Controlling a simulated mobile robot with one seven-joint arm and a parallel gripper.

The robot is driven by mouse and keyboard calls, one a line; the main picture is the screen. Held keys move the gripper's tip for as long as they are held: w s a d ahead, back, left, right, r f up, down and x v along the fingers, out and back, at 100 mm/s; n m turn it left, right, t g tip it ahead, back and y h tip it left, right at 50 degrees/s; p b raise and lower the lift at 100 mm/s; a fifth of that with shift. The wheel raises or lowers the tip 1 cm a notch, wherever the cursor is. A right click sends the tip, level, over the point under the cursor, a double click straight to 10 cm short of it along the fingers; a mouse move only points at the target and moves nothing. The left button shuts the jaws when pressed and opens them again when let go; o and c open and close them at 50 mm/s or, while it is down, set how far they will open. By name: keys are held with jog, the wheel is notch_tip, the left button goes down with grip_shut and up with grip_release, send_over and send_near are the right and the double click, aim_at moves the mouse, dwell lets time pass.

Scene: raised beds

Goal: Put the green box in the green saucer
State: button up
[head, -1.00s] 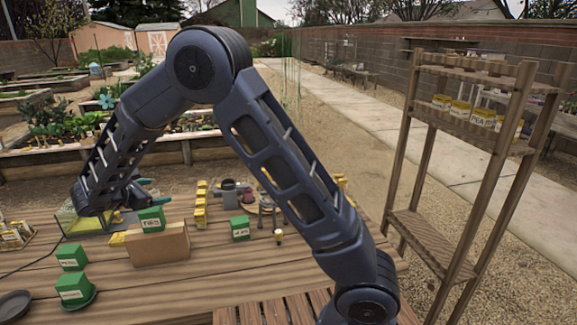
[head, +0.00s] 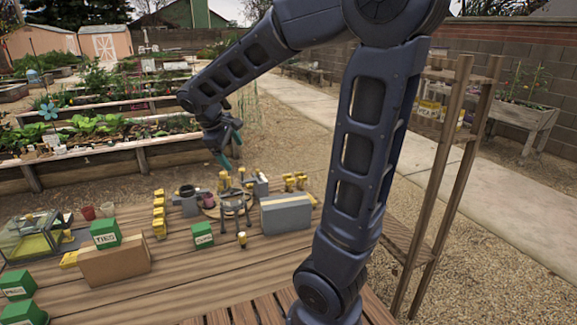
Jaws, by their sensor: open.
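Several green boxes with white labels are in the head view. One green box (head: 105,234) is on top of a brown cardboard box, and another (head: 203,235) stands on the table to its right. Two more stand at the left: an upper one (head: 18,284) and a lower one (head: 22,312), cut by the bottom edge. The green saucer is hardly visible at that bottom edge, under the lower box. My gripper (head: 231,149), with teal fingertips, is open and empty, raised above the far side of the table, apart from all the boxes.
The brown cardboard box (head: 115,261), a glass case (head: 33,238), yellow boxes (head: 159,215), a grey block (head: 286,214) and a small stand (head: 234,205) occupy the wooden table. Its front middle is clear. A wooden shelf (head: 440,160) stands at the right.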

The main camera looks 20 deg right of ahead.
jog(key=s+d+m+t+y, duration=0.1)
jog(key=s+d+m+y, duration=0.1)
jog(key=s+d+m, duration=0.3)
jog(key=s+d+m+t+y, duration=0.1)
jog(key=s+d+m, duration=0.4)
jog(key=s, duration=0.6)
jog(key=shift+s+d+y, duration=0.25)
jog(key=shift+d+y, duration=0.65)
jog(key=shift+d, duration=0.1)
